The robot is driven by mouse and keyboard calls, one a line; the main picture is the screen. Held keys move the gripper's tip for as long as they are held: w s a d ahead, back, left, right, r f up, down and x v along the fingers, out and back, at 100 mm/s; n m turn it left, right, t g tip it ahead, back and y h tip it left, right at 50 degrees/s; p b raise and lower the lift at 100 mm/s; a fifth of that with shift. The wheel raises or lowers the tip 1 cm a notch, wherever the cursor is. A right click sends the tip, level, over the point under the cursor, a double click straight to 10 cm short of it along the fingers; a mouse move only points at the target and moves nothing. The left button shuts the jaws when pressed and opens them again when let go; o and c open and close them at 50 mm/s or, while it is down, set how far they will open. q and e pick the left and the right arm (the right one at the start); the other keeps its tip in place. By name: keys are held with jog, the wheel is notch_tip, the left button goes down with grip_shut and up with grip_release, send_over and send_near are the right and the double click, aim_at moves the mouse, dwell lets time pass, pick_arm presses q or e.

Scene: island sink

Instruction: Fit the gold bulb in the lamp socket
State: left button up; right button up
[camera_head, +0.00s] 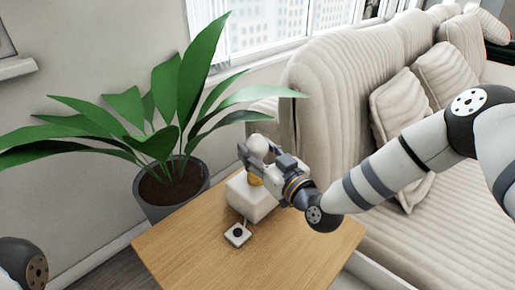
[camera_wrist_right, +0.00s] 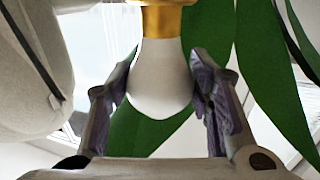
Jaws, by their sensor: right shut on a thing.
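The bulb (camera_head: 257,147) has a round white glass and a gold base. My right gripper (camera_head: 257,157) is shut on its glass, with the gold end pointing down over the white box-shaped lamp base (camera_head: 249,200). In the right wrist view the white glass (camera_wrist_right: 160,75) sits between my two fingers, with the gold base at the top edge. The socket itself is hidden, so I cannot tell whether the gold base is in it or just above it. My left gripper is not in view.
The lamp stands on a wooden table (camera_head: 200,255), with a small white switch box (camera_head: 237,234) on its cord in front. A potted plant (camera_head: 172,190) stands behind to the left, its leaves near the gripper. A cream sofa (camera_head: 330,110) is at the right.

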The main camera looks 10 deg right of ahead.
jog(key=shift+f+b, duration=0.4)
jog(key=shift+f, duration=0.5)
jog(key=o, duration=1.3)
jog(key=v, duration=1.2)
